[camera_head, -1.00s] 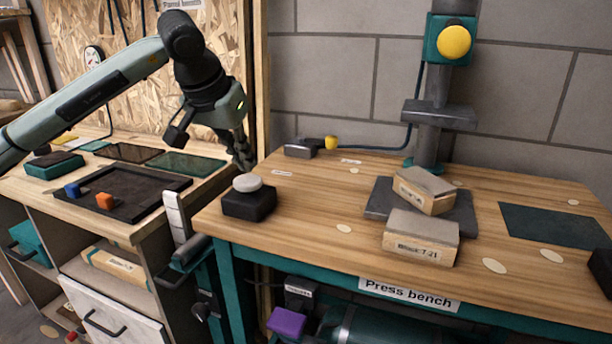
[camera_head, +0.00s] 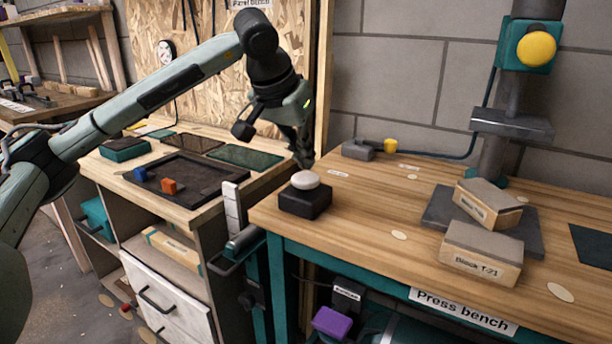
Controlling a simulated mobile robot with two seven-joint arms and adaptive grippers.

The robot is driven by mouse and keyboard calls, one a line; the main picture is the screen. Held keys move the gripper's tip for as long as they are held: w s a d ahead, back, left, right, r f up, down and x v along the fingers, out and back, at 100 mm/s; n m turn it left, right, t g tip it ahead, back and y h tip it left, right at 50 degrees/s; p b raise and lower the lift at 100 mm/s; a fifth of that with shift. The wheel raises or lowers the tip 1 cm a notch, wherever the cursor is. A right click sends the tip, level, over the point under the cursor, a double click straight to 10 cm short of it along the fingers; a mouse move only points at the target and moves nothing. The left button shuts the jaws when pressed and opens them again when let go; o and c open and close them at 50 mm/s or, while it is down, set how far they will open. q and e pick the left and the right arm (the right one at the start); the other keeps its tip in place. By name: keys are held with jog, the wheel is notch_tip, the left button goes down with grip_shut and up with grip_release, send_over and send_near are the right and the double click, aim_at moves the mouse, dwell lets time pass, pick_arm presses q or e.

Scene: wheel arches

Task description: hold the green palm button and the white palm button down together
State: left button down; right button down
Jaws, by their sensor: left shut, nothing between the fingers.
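The white palm button (camera_head: 305,180) is a round pale cap on a black box (camera_head: 305,202) at the left front corner of the press bench. My left gripper (camera_head: 305,162) is shut and empty, pointing down. Its fingertips show just above and behind the white cap in the picture; I cannot tell for sure whether they touch anything. The green palm button is not in view. My right gripper is not in view.
Two labelled blocks (camera_head: 481,254) sit on and by a dark plate (camera_head: 438,207) under the press column. A yellow button (camera_head: 536,49) is on that column. A black tray (camera_head: 189,186) with small cubes lies on the left bench. The press bench's front middle (camera_head: 370,255) is clear.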

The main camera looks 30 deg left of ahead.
pick_arm(q)
jog(key=shift+f, duration=0.15)
jog(key=shift+f, duration=1.15)
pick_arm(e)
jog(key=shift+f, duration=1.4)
